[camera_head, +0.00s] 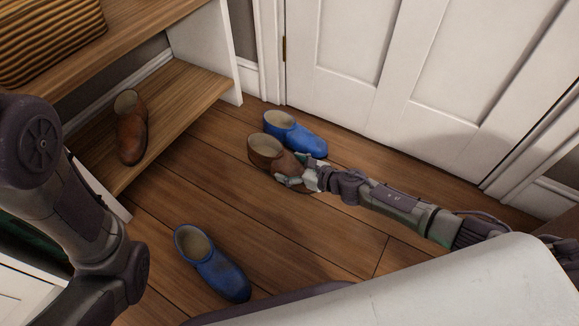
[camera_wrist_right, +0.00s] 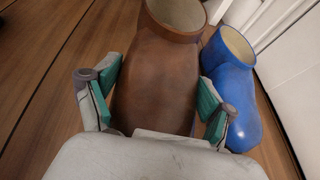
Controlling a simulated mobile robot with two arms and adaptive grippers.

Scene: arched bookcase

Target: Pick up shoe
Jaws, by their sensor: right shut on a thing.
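A brown shoe (camera_head: 266,147) stands on the floor near the white door, its opening toward the left. My right gripper (camera_head: 296,178) is shut on its toe part. In the right wrist view the brown shoe (camera_wrist_right: 158,75) sits between the two green-padded fingers of my right gripper (camera_wrist_right: 160,103). A second brown shoe (camera_head: 131,128) rests on the low wooden shelf at the left. My left arm comes in at the left edge, but its gripper is out of view.
A blue shoe (camera_head: 295,135) stands right beside the held brown shoe, and it also shows in the right wrist view (camera_wrist_right: 230,90). Another blue shoe (camera_head: 212,264) lies on the open floor in front. The wooden bench (camera_head: 185,95) and white door (camera_head: 400,75) bound the space.

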